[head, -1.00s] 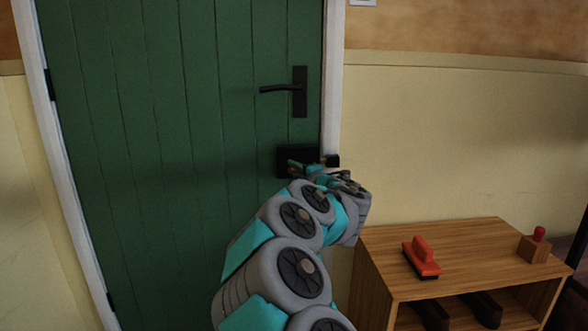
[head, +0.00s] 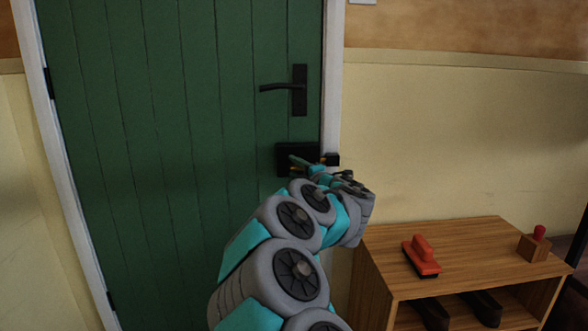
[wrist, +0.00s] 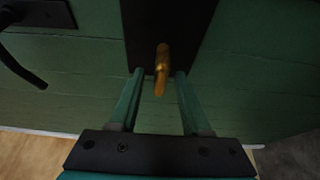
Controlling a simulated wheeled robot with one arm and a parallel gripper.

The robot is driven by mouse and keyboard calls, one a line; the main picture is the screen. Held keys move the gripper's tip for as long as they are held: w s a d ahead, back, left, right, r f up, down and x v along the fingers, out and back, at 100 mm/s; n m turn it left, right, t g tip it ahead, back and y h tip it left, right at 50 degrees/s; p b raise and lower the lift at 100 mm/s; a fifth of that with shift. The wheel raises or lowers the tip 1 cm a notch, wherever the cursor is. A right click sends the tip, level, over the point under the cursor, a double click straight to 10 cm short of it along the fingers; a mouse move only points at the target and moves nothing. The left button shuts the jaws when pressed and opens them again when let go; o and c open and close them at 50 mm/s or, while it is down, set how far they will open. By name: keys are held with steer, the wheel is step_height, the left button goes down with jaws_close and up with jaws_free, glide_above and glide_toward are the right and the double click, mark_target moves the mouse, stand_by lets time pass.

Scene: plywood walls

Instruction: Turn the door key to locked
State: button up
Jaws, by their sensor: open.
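A green plank door (head: 160,130) fills the left of the head view, closed. A black lock case (head: 284,152) sits on its right edge below the handle; its dark plate (wrist: 190,25) shows at the top of the wrist view. A brass-coloured key (wrist: 161,70) sticks out of the plate. My gripper (wrist: 159,74) is open, with one finger on each side of the key. A gap shows between the key and each finger. In the head view my gripper (head: 312,166) covers much of the lock, and the key is mostly hidden.
The black lever handle (head: 299,91) is above the lock; it also shows in the wrist view (wrist: 20,60). A wooden shelf unit (head: 470,245) stands at the right, bearing a red brush (head: 422,254) and a wooden block with a red knob (head: 534,244).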

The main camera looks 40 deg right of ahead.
mark_target(297, 169)
steer(key=s, duration=0.4)
steer(key=s+a, duration=0.1)
steer(key=s, duration=0.1)
steer(key=shift+s, duration=0.3)
